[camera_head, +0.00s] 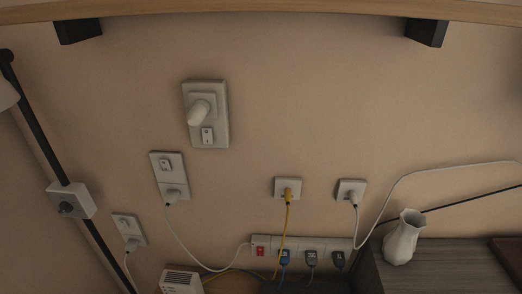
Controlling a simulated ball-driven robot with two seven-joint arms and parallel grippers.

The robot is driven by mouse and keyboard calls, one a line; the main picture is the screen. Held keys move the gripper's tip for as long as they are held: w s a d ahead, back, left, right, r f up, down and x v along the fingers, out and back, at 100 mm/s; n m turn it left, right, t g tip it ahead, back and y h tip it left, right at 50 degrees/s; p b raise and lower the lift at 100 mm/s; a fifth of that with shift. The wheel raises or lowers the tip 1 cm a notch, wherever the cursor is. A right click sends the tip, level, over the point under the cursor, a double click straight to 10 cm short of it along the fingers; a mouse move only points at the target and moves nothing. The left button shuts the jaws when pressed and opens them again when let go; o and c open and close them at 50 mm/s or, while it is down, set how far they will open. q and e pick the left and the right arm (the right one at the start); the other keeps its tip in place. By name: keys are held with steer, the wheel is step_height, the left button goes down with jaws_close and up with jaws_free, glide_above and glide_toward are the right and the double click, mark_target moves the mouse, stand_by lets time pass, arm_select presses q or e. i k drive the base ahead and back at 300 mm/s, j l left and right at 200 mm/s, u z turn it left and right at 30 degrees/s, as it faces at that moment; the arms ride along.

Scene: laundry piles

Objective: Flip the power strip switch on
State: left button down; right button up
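The power strip (296,243) is a pale horizontal bar low on the wall, near the bottom centre of the head view. Its red switch (260,251) sits at its left end; it is too small to tell which way it is tipped. Neither of my grippers shows in the view.
A white vase (403,238) stands on a grey cabinet (440,262) at the lower right. A white slotted box (181,281) is below left of the strip. Wall plates with switches (207,135) and outlets (287,188) are above. A wooden shelf edge (260,10) crosses the top.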

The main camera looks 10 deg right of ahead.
mark_target(260, 250)
steer(key=j+z, duration=0.35)
steer(key=k+j+z, duration=0.1)
steer(key=j+z, duration=0.3)
steer(key=k+j+z, duration=0.15)
steer(key=j+z, duration=0.2)
steer(key=j, duration=0.15)
steer(key=k+j+z, duration=0.15)
steer(key=j+z, duration=0.2)
